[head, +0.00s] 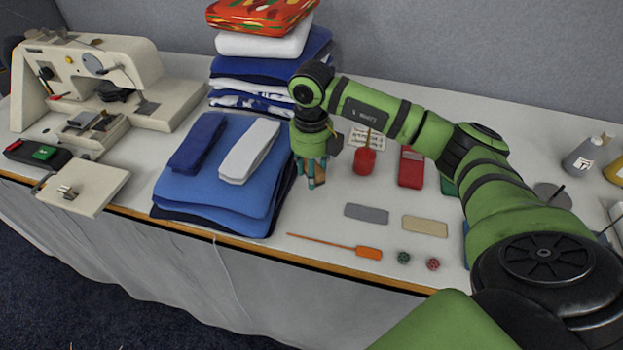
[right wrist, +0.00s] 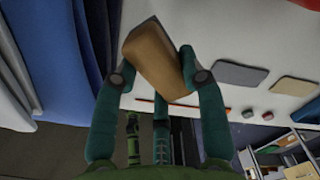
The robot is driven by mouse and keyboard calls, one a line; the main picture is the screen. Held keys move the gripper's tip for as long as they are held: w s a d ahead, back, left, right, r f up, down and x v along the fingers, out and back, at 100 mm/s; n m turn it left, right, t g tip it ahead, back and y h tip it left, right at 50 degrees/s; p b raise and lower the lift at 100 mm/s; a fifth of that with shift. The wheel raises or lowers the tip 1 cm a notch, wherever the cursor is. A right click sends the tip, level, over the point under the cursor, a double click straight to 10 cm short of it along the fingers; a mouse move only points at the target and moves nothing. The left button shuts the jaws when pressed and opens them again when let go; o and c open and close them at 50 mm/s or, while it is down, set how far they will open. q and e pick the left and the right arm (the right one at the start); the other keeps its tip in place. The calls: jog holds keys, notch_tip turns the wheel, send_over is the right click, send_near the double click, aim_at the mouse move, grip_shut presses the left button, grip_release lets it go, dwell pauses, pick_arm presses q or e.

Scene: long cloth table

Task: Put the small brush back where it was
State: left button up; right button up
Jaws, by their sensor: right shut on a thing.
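My right gripper (head: 313,178) is shut on a brown, block-shaped thing that I take to be the small brush. The gripper hangs over the table just right of the folded blue cloth pile. In the right wrist view the small brush (right wrist: 152,58) is a tilted wooden block between the two teal fingers of my right gripper (right wrist: 158,68). I cannot make out any bristles. In the head view the brush is mostly hidden by the fingers. My left gripper is not in view.
A grey pad (head: 366,213) and a tan pad (head: 425,226) lie right of the gripper. An orange-handled rod (head: 368,252) lies near the front edge. A red pot (head: 364,161) stands behind. Blue folded cloths (head: 225,205) and a sewing machine (head: 140,62) are left.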

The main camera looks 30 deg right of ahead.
notch_tip(320, 180, down, 4)
jog(key=shift+w+r+p, duration=0.1)
jog(key=shift+p, duration=0.4)
jog(key=shift+f, duration=0.25)
jog(key=shift+f, duration=0.15)
jog(key=o, duration=1)
jog(key=shift+r, duration=0.4)
notch_tip(320, 180, up, 12)
jog(key=shift+f+b, duration=0.1)
jog(key=shift+b, duration=0.9)
